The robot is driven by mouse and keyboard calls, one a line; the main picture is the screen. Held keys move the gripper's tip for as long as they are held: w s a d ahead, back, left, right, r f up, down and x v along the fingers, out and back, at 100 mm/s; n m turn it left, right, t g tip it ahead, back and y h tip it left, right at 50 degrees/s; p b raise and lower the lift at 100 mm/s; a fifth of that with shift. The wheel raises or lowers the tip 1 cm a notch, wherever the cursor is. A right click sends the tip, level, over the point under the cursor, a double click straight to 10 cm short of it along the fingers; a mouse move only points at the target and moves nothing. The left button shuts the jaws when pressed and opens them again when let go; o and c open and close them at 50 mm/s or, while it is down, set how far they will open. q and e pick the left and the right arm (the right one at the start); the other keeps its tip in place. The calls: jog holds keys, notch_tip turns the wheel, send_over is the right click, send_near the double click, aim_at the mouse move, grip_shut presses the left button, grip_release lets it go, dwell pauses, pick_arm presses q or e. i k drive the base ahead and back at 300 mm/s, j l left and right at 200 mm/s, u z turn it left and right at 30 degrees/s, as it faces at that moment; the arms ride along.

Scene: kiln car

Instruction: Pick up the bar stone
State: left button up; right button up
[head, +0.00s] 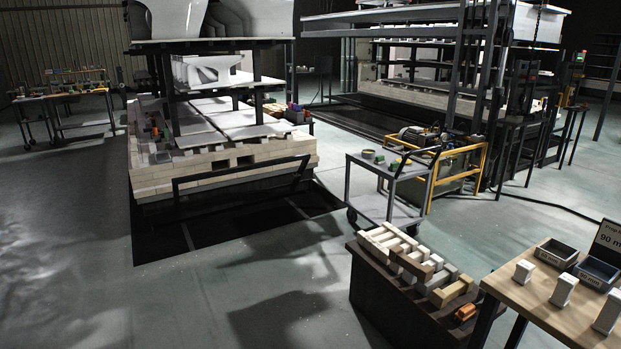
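Several bar-shaped stones lie side by side on a low dark stand (375,285) at the lower middle right of the head view. Most are pale, such as the cream bar (378,243). A brown bar (411,265) lies across the pale ones. A grey bar (436,279) and a tan bar (453,291) lie toward the near right end. A small orange block (465,313) sits by the stand's right edge. I cannot tell which one is the bar stone. Neither of my grippers is in view.
A wooden table (540,310) at the right holds white blocks (563,290), dark trays (556,253) and a sign (608,240). A grey cart (376,203) stands behind the stand. The kiln car (225,165) is at left centre. The left foreground floor is clear.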

aim_at(393, 167)
jog(key=i+u, duration=0.45)
jog(key=i, duration=0.95)
jog(key=i+l+u, duration=0.2)
jog(key=i, duration=1.25)
jog(key=i+z, duration=0.15)
jog(key=i, duration=0.25)
jog(key=i+j+z, duration=0.15)
jog(key=i, duration=0.25)
jog(key=i+j+z, duration=0.15)
jog(key=i, duration=0.25)
jog(key=i+z, duration=0.3)
jog(key=z, duration=0.2)
jog(key=i+j+z, duration=0.15)
jog(key=z, duration=0.35)
jog(key=i+j+z, duration=0.25)
jog(key=z, duration=0.25)
jog(key=i+j+z, duration=0.25)
jog(key=z, duration=0.25)
jog(key=i+j+z, duration=0.35)
jog(key=z, duration=0.15)
jog(key=i+j+z, duration=0.15)
jog(key=j+z, duration=0.35)
jog(key=i+j+z, duration=0.15)
jog(key=j, duration=0.15)
jog(key=j+z, duration=0.15)
jog(key=j, duration=0.15)
